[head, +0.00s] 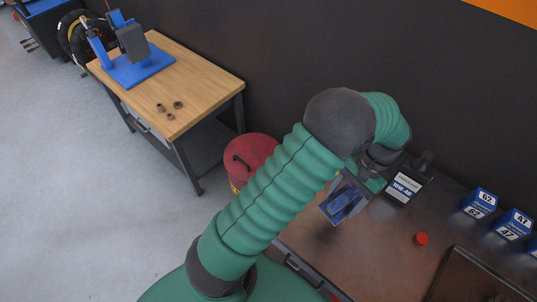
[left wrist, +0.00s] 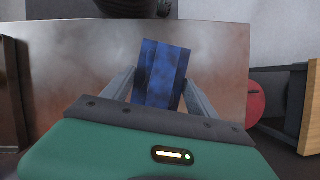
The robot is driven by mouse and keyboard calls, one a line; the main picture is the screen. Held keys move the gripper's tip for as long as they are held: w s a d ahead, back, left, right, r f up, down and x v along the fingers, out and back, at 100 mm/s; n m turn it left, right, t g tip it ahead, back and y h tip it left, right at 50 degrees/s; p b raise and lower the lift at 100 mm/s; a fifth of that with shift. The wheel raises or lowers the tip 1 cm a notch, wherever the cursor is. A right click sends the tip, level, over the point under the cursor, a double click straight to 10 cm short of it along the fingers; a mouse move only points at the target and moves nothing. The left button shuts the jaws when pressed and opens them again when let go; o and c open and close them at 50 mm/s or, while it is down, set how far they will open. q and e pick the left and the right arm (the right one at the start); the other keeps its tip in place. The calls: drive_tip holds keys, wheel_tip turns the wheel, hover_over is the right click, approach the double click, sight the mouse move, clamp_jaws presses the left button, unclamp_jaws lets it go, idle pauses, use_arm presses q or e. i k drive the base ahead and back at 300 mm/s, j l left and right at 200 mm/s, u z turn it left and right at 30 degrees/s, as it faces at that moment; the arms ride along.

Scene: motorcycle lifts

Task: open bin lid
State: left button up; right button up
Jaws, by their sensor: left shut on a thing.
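A red bin (head: 249,152) stands on the floor between the wooden table and the metal workbench. Its round red lid, with a dark handle, faces up and looks closed; my left arm hides part of the bin. In the left wrist view a piece of the red bin (left wrist: 256,102) shows at the right edge. My left gripper (head: 346,200) is over the workbench, to the right of the bin and apart from it. It is shut on a blue block (left wrist: 161,73), held between its two fingers. My right gripper is not in view.
The brown metal workbench (head: 372,253) carries a dark oil bottle (head: 405,186), a red cap (head: 421,239) and several blue boxes (head: 480,203). A wooden table (head: 205,85) with a blue tool and small metal parts stands at the upper left. Grey floor at left is clear.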

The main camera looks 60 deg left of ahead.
sight(243, 157)
drive_tip(key=l+u, duration=0.1)
drive_tip(key=u, duration=0.35)
drive_tip(key=k+u, duration=0.1)
drive_tip(key=u, duration=0.3)
drive_tip(key=l+u, duration=0.1)
drive_tip(key=u, duration=0.35)
drive_tip(key=k+u, duration=0.1)
drive_tip(key=u, duration=0.35)
